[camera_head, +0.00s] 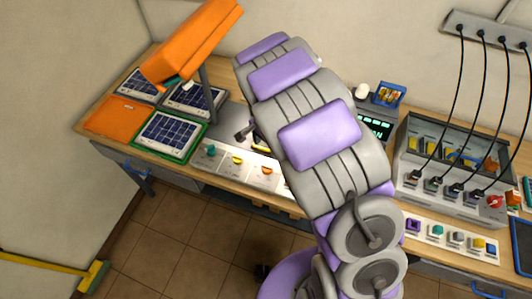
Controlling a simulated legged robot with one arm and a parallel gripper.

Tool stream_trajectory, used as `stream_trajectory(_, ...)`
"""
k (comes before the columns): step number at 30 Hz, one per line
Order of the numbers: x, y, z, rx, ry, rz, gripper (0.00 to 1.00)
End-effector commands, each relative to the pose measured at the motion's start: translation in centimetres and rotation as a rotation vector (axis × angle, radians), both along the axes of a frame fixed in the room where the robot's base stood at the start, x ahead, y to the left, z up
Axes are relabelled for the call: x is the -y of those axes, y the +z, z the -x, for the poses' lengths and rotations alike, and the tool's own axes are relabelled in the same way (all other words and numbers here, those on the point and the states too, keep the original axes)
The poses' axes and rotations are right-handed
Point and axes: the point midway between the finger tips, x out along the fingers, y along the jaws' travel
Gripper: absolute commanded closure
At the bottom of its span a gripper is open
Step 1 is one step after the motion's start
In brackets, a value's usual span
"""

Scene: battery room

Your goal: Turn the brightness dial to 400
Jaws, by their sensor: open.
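A sloped white control panel (225,159) runs along the table's front edge, left of my arm. It carries a teal dial (210,149), a yellow dial (237,160) and an orange dial (267,171). Their labels are too small to read, so I cannot tell which sets brightness. A dark display (376,128) with green characters is partly covered by my arm; no number can be read. My gripper (245,131) shows only as a small dark part beside my arm, above and behind the panel. It is open; most of it is hidden, and it appears apart from the dials.
An orange lamp (190,42) on a grey post overhangs several solar panels (168,137) at the left. At the right, a grey box (450,152) has several black cables hanging to it. Small coloured switches (438,230) line the front right. The tiled floor is mostly clear.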

Motion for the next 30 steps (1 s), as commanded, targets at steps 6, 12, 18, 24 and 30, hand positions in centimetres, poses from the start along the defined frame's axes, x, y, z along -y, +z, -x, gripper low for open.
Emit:
stream_trajectory(6, 0.0, 2.8, -0.1, 0.000, 0.001, 0.001, 0.31)
stream_trajectory(12, 0.0, 3.5, 0.0, -0.001, 0.001, 0.002, 0.31)
stream_trajectory(18, 0.0, 3.5, 0.0, -0.002, 0.001, 0.002, 0.31)
stream_trajectory(24, 0.0, 3.5, 0.0, -0.002, 0.000, 0.002, 0.31)
stream_trajectory(30, 0.7, 4.1, 0.4, -0.002, 0.009, 0.004, 0.31)
